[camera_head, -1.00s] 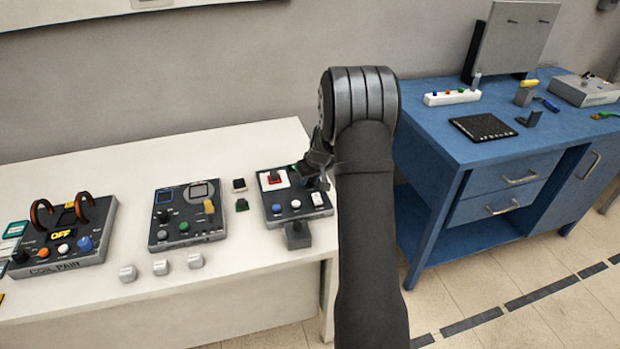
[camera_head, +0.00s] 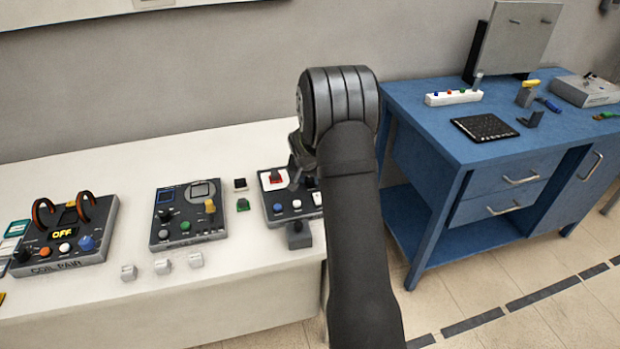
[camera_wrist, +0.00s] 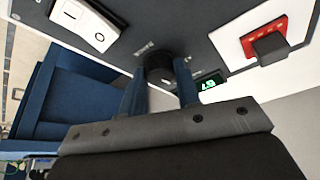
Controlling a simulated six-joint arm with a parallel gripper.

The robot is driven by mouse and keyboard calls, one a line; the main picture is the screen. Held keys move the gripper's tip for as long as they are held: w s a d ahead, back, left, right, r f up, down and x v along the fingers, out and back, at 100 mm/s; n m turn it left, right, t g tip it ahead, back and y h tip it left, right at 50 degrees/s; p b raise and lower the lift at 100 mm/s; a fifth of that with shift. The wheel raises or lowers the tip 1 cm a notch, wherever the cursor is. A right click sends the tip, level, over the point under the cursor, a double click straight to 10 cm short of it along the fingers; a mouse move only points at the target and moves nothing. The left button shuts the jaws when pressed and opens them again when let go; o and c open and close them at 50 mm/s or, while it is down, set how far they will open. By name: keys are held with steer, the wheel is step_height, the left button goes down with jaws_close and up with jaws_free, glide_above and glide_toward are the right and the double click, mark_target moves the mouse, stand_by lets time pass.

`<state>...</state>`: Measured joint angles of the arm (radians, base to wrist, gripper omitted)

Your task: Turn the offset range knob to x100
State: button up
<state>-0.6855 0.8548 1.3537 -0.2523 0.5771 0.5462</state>
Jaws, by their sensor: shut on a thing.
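The dark control panel (camera_head: 285,220) sits at the right end of the white table, with a red switch, a blue knob, a white knob and a white rocker. In the wrist view, a black round knob (camera_wrist: 157,76) on this panel stands between the two blue-grey fingers of my gripper (camera_wrist: 160,70). The gripper is shut on this knob. Its pointer and range markings are hidden or too small to read. A small green lit display (camera_wrist: 209,85) is beside the right finger. In the head view my arm hides the fingertips and this knob.
The red switch (camera_wrist: 270,46) and white rocker switch (camera_wrist: 88,24) are close to my fingers. A second panel (camera_head: 187,238) and the coil pair unit (camera_head: 65,262) stand to the left. A blue workbench (camera_head: 425,125) is at the right.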

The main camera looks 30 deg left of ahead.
steer(key=m, duration=0.1)
steer(key=m+h, duration=0.1)
steer(key=m, duration=0.2)
steer(key=shift+a+m+h, duration=0.25)
steer(key=shift+m+h, duration=0.05)
steer(key=shift+h, duration=0.1)
steer(key=shift+a+m+g+h, duration=0.15)
steer(key=shift+m+h, duration=0.3)
steer(key=shift+m, duration=0.85)
steer(key=shift+m+g+h, duration=0.15)
steer(key=shift+m+h, duration=0.3)
steer(key=shift+m, duration=0.85)
steer(key=o, duration=1)
steer(key=v, duration=1.7)
steer(key=shift+s+a+r, duration=0.1)
steer(key=shift+s+r, duration=0.05)
